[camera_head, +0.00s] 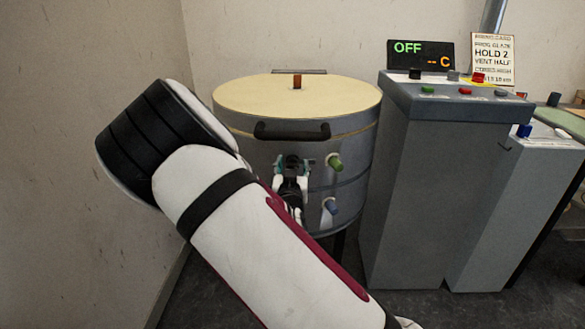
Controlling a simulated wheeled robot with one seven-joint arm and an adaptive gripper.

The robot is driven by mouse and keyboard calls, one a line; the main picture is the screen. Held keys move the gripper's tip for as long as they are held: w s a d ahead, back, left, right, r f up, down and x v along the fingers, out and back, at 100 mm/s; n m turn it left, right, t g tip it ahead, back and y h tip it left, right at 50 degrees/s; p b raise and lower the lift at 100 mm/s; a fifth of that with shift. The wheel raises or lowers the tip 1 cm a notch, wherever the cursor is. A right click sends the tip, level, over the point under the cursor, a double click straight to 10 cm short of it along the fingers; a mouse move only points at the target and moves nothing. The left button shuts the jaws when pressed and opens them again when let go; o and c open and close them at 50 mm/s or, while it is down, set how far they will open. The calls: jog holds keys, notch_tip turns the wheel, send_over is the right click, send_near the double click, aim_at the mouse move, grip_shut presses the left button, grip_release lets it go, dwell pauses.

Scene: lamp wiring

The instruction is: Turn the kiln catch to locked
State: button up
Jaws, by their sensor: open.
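The kiln (240,121) is a round grey drum with a flat cream lid (262,98), which lies down on it. A black bar handle (292,131) runs across its front, just under the lid. My gripper (293,162) is at the kiln's front, a little below this handle, with its fingers open and apart. The kiln catch is not clearly visible; my gripper and arm cover that part of the front. I cannot tell the catch's position or whether the fingers touch it.
A grey control cabinet (425,170) stands close on the right, with a display (420,54) reading OFF and a card (492,60). A wall closes the left.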

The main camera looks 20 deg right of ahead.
jog(key=shift+c, duration=0.6)
jog(key=c, duration=1)
jog(key=shift+n, duration=0.3)
jog(key=n+p, duration=0.1)
jog(key=n, duration=0.2)
jog(key=shift+a, duration=0.1)
jog(key=n+p, duration=0.1)
jog(key=n, duration=0.4)
jog(key=shift+a, duration=0.1)
jog(key=n+p, duration=0.1)
jog(key=n, duration=0.3)
jog(key=shift+a+f+n+p, duration=0.1)
jog(key=shift+n+p, duration=0.2)
jog(key=shift+p, duration=0.05)
jog(key=n+p, duration=0.1)
jog(key=n, duration=0.3)
jog(key=shift+f+n, duration=0.1)
jog(key=shift+n, duration=0.2)
